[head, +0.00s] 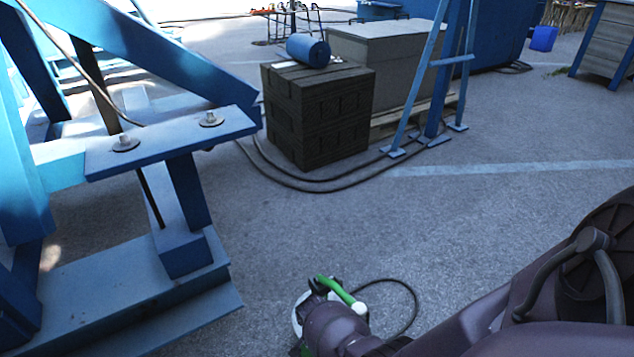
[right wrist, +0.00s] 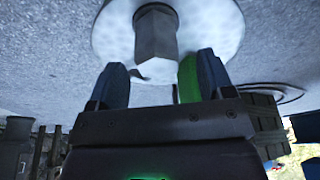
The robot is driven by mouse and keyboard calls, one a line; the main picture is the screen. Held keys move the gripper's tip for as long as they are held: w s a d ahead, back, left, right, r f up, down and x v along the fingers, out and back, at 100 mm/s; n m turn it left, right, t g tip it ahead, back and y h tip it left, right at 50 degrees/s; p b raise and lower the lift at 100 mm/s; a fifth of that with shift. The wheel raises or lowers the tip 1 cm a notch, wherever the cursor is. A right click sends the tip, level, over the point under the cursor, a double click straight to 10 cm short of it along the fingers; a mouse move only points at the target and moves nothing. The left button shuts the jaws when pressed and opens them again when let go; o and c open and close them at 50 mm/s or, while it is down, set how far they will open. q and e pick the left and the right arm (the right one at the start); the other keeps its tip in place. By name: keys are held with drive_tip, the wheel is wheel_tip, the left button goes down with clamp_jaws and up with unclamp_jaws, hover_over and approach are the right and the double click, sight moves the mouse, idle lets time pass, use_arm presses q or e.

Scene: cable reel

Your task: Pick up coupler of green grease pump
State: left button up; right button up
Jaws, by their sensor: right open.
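The green grease pump (head: 341,291) is at the bottom centre of the head view, partly hidden behind my right wrist. Its green lever has a white end, and a black hose (head: 413,301) curves to the right. In the right wrist view, my right gripper (right wrist: 160,63) is open, its two dark fingers apart. A grey hexagonal fitting (right wrist: 155,38) on a pale round disc (right wrist: 213,20) lies in front of the gap between the fingers. A green strip (right wrist: 188,80) shows beside the right-hand finger. I cannot tell which part is the coupler. My left gripper is out of view.
A blue steel frame (head: 150,145) with bolts fills the left of the head view. A dark block stack (head: 317,115) carries a blue cylinder (head: 308,49). A blue stand (head: 437,70) and cables on the ground are behind. The paved ground (head: 430,220) in the middle is clear.

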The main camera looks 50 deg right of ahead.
drive_tip(key=f, duration=0.2)
drive_tip(key=f+b, duration=0.1)
drive_tip(key=shift+s+d+f, duration=0.2)
drive_tip(key=shift+s+d, duration=0.1)
drive_tip(key=shift+w+d+f+b, duration=0.15)
drive_tip(key=shift+w+f+b, duration=0.1)
drive_tip(key=shift+f+b, duration=0.15)
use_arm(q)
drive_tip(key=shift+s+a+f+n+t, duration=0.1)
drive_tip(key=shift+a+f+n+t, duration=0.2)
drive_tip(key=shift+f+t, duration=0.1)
use_arm(e)
drive_tip(key=shift+w+r, duration=0.15)
drive_tip(key=shift+r, duration=0.05)
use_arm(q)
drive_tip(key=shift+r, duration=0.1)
use_arm(e)
drive_tip(key=c, duration=1.1)
drive_tip(key=shift+r, duration=0.1)
